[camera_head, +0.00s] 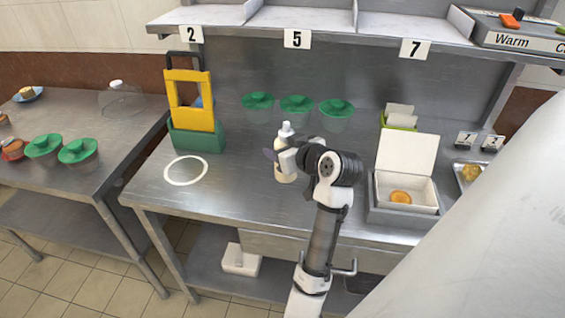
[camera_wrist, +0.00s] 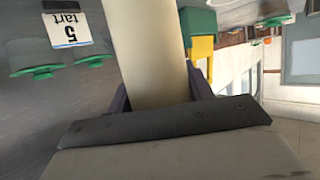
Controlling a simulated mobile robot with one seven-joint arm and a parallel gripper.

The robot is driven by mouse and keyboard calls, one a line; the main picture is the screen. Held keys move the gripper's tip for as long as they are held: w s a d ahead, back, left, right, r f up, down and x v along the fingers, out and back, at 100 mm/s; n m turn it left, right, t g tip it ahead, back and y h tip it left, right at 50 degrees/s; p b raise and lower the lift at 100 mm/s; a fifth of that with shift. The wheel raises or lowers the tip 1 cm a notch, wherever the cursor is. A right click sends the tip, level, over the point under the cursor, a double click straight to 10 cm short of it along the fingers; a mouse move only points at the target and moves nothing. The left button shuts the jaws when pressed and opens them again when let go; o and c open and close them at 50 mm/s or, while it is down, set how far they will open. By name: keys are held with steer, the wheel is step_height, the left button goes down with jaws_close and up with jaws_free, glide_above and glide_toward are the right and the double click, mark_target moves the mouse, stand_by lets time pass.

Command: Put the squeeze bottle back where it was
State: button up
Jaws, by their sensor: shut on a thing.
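The squeeze bottle (camera_head: 285,134) is cream-coloured with a white nozzle and stands upright in the head view, over the middle of the steel counter. My gripper (camera_head: 279,157) is shut on its body. I cannot tell whether its base touches the counter. In the wrist view the bottle (camera_wrist: 147,45) is a plain cream column between the two dark fingers of my gripper (camera_wrist: 158,88); its ends are out of that view. A white ring (camera_head: 185,185) marks the counter to the left of the bottle, with nothing standing in it.
A green and yellow caddy (camera_head: 196,138) stands behind the ring. Several green-lidded tubs (camera_head: 297,104) line the back. An open white box (camera_head: 406,165) with a round pastry is at right. A shelf (camera_head: 340,27) with number cards overhangs the counter. The counter between ring and bottle is clear.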

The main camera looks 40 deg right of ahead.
steer(key=shift+f+p, duration=0.35)
steer(key=shift+f, duration=2.45)
steer(key=shift+f, duration=0.15)
steer(key=o, duration=0.7)
steer(key=shift+r, duration=0.2)
steer(key=b+v, duration=0.2)
steer(key=v, duration=1)
